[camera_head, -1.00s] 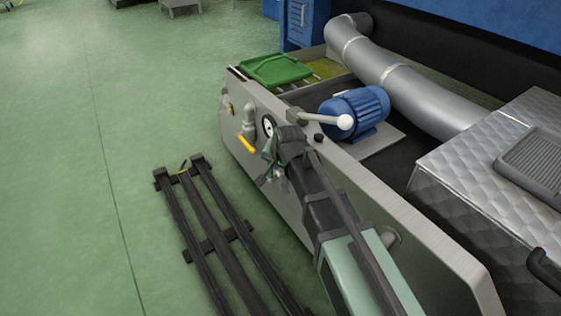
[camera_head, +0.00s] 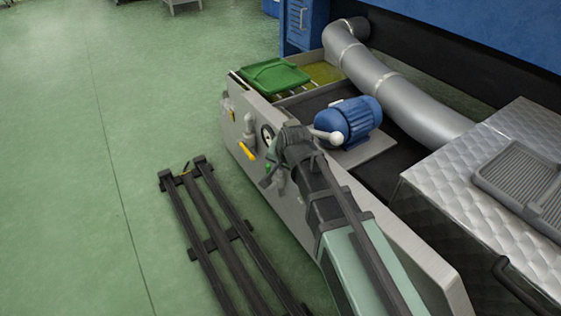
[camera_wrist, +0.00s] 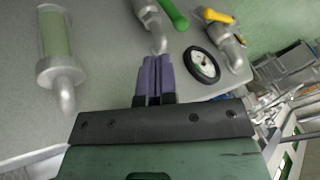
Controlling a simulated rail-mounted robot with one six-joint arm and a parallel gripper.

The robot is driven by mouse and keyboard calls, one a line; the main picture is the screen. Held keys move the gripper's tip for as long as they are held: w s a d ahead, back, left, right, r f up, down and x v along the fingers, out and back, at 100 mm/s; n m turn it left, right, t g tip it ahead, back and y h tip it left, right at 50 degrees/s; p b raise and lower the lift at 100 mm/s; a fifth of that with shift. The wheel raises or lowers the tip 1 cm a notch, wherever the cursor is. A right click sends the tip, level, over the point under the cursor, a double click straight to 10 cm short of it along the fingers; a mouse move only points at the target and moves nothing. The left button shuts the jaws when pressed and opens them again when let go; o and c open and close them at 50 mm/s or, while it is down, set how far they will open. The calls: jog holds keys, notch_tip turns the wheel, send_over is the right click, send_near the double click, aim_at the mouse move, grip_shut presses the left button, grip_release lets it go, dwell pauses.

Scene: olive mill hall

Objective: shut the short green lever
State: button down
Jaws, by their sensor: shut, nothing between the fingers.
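The green lever (camera_wrist: 175,14) sticks out from a silver valve (camera_wrist: 149,24) at the top of the wrist view, its upper end cut off by the frame. In the head view only a small green bit of the lever (camera_head: 268,167) shows beside my gripper. My gripper (camera_wrist: 155,68) is shut and empty, its two purple fingers together. The fingertips lie just below the green lever and over the lower part of its pipe in the wrist view; I cannot tell if they touch. In the head view my gripper (camera_head: 271,181) is in front of the grey panel (camera_head: 228,125).
A yellow lever (camera_wrist: 218,15) and a round gauge (camera_wrist: 203,65) sit right of the fingers. A sight glass (camera_wrist: 56,36) is at left. A white-knobbed lever (camera_head: 335,138) and blue motor (camera_head: 350,118) stand behind the panel. Dark rails (camera_head: 225,240) lie on the open floor.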

jog(key=w+a+f+t+b, duration=0.1)
jog(key=w+f+b, duration=0.3)
jog(key=f+b, duration=0.4)
jog(key=shift+a+f+y+b, duration=0.4)
jog(key=shift+a+b, duration=0.2)
jog(key=shift+b, duration=0.1)
jog(key=shift+w, duration=0.1)
jog(key=shift+w+r, duration=0.1)
